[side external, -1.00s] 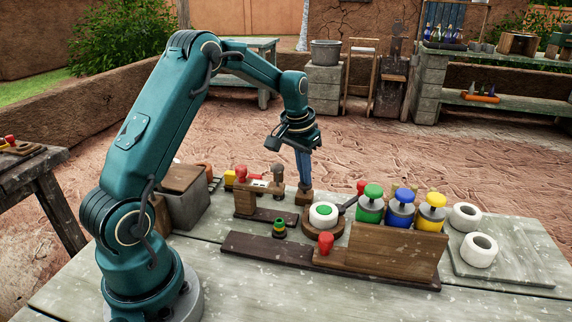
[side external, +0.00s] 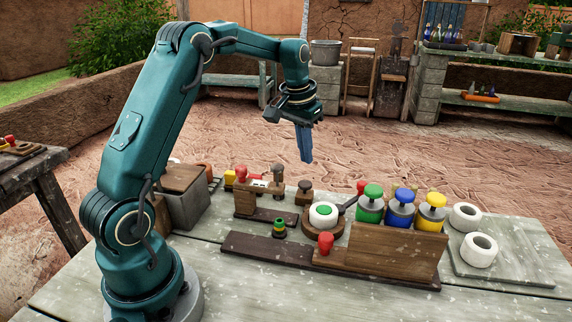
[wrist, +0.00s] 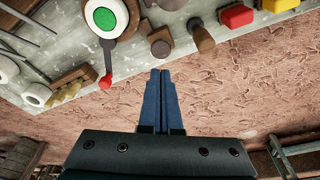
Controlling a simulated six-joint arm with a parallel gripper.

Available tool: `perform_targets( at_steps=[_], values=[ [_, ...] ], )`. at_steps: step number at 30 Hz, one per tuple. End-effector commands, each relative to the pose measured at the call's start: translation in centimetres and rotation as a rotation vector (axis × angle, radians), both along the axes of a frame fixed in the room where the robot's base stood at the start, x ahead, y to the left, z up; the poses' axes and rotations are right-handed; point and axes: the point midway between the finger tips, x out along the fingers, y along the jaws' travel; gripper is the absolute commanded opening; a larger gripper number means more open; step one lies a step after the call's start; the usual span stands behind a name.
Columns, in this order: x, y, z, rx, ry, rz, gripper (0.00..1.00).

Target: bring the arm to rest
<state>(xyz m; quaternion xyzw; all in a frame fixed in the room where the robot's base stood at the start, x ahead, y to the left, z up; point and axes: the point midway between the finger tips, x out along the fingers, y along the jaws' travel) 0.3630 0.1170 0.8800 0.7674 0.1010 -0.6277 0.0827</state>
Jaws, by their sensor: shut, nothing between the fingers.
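My gripper (side external: 305,160) hangs in the air behind and above the far edge of the work table (side external: 210,285). Its blue fingers are together with nothing between them. In the wrist view the two fingers (wrist: 161,75) lie side by side, pointing towards the table edge. A small dark-knobbed wooden block (side external: 304,192) stands on the table below the fingers, apart from them.
A white roll with a green centre (side external: 323,214) sits on a round wooden base. Green (side external: 371,205), blue (side external: 401,208) and yellow (side external: 432,212) knobbed pots stand behind a wooden board (side external: 395,252). White rings (side external: 479,250) lie at right. Air around the gripper is clear.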

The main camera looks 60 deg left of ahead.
Motion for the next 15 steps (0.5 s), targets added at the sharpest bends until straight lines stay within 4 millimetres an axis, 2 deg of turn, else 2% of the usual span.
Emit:
perform_targets(
  at_steps=[6,8,11,15],
  values=[
    [0.1,-0.2,0.1,0.001,-0.002,-0.006,0.0],
    [0.3,-0.6,0.9,0.009,-0.021,-0.018,0.0],
    [0.6,-1.8,3.3,0.033,-0.074,-0.051,0.0],
    [-1.0,-5.1,7.2,0.059,-0.145,-0.117,0.0]
  ],
)
